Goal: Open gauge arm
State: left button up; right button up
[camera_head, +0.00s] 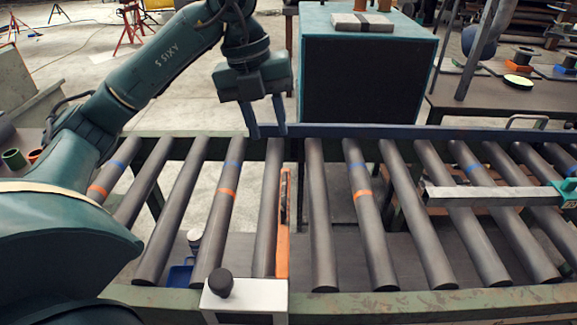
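An orange arm (283,240) runs along the roller conveyor near the middle, at a white block with a black knob (221,283) on the front rail. A grey square bar (490,195) lies across the right rollers and ends at a green bracket (567,192). I cannot tell for sure which of the two is the gauge arm. My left gripper (266,132) points down at the conveyor's far rail, beyond the orange arm's far end. Its two fingers are apart with nothing seen between them.
Dark rollers (320,220) with some blue and orange bands fill the conveyor. A big green box (367,60) stands behind it. A workbench (500,95) with small parts is at the back right. A blue scoop-like item (180,275) shows below the rollers.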

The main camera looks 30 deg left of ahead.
aim_at(284, 183)
pick_arm(q)
jog(key=f, duration=0.3)
jog(key=d+f, duration=0.1)
jog(key=f, duration=0.3)
jog(key=w+d+f, duration=0.1)
jog(key=f, duration=0.3)
jog(key=shift+f, duration=0.2)
grip_shut()
